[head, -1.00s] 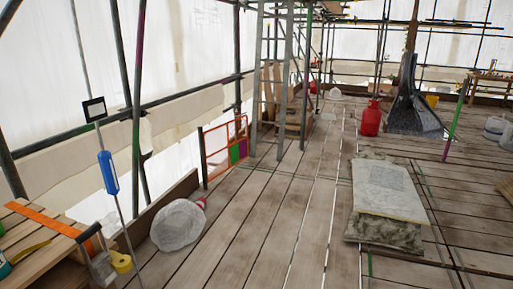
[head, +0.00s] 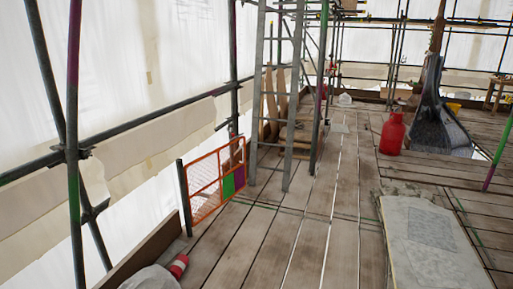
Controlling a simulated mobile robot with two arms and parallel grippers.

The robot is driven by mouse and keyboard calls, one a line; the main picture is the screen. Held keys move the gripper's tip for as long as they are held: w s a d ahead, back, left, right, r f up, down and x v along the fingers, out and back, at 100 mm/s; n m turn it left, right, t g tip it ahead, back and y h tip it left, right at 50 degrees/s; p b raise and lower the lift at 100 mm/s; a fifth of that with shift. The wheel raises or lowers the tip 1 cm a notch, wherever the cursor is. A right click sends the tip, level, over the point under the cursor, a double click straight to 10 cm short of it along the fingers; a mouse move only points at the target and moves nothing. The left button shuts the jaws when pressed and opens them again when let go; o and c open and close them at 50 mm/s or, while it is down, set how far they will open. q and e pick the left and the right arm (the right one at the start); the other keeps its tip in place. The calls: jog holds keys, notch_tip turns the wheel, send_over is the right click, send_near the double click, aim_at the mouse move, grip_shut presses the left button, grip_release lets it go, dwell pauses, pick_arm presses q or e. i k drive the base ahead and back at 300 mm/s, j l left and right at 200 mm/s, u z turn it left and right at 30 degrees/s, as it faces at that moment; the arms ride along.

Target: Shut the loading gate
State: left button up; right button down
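The loading gate (head: 216,181) is an orange mesh frame with a green and a purple panel at its right end. It stands at the left edge of the plank deck in the head view, beside a short dark post (head: 185,198). It looks angled along the scaffold edge; I cannot tell whether it is latched or how far it is open. Neither of my grippers shows in the head view.
A ladder (head: 272,100) stands just beyond the gate. A clear plastic-wrapped bundle (head: 150,278) and a red-white object (head: 179,265) lie front left. A covered slab (head: 430,245) is front right, a red gas bottle (head: 392,134) behind it. Planks between are clear.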

aim_at(229, 188)
jog(key=i, duration=2.35)
